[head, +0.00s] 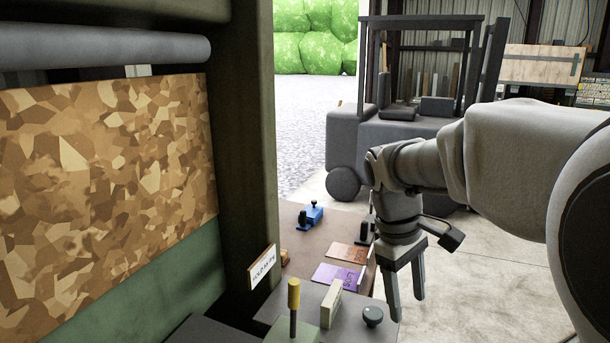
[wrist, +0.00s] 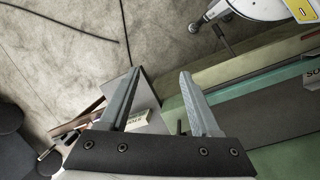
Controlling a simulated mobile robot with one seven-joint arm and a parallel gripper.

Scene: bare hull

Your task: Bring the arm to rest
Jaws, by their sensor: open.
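My gripper (head: 407,304) hangs from the arm at the right of the head view, fingers pointing down. The two fingers are apart with nothing between them. It is just right of the narrow bench, near its edge. In the wrist view my gripper (wrist: 160,73) also shows two spread, empty fingers, with the grey edge of the bench and a small labelled block (wrist: 136,117) seen behind them. The arm is bent and held out from the right side.
The bench carries a blue tool (head: 311,215), a purple card (head: 335,276), a brown card (head: 348,253), a yellow-handled lever (head: 294,295), a beige block (head: 331,305) and a dark knob (head: 373,316). A patterned panel (head: 110,190) stands left. A forklift (head: 420,125) is behind; concrete floor lies right.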

